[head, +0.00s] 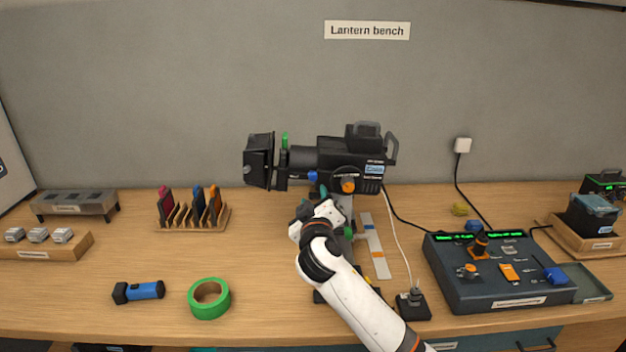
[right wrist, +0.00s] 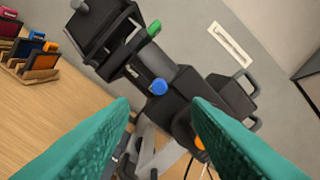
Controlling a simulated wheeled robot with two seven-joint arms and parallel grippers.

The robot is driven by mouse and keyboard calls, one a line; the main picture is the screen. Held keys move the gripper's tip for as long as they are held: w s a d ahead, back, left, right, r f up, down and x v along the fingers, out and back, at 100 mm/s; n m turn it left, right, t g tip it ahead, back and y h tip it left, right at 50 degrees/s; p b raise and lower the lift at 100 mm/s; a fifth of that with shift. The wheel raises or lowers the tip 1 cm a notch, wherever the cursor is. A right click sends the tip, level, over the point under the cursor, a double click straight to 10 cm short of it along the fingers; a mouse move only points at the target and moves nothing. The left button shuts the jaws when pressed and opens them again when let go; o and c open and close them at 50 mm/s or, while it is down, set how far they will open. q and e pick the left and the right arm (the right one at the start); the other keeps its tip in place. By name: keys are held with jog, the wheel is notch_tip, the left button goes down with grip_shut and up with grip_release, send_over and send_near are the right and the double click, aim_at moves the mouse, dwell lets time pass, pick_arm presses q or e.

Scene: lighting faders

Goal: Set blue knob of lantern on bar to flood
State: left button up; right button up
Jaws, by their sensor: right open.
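The black lantern (head: 330,155) stands on a support at the middle of the bench, its lens end to the left. Its blue knob (head: 312,176) is on the near side of the barrel, and it also shows in the right wrist view (right wrist: 158,87). A green knob (head: 285,141) sticks up near the lens end, and an orange knob (head: 348,186) is further right. My right gripper (head: 320,196) is just below the blue knob. In the right wrist view its teal fingers (right wrist: 160,104) are apart and empty, with the blue knob beyond the gap between them. My left gripper is out of view.
A control desk (head: 455,285) with faders stands at the right. A striped strip (head: 375,246) and cables lie beside the lantern support. Green tape (head: 209,299), a blue torch (head: 139,291) and a rack of coloured frames (head: 192,214) are at the left.

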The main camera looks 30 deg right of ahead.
aim_at(312, 178)
jog(key=p+x, duration=0.1)
jog(key=x, duration=0.8)
jog(key=shift+w+f+p, duration=0.1)
jog(key=shift+w+p, duration=0.1)
jog(key=shift+p, duration=0.15)
jog(key=shift+c, duration=0.3)
grip_shut()
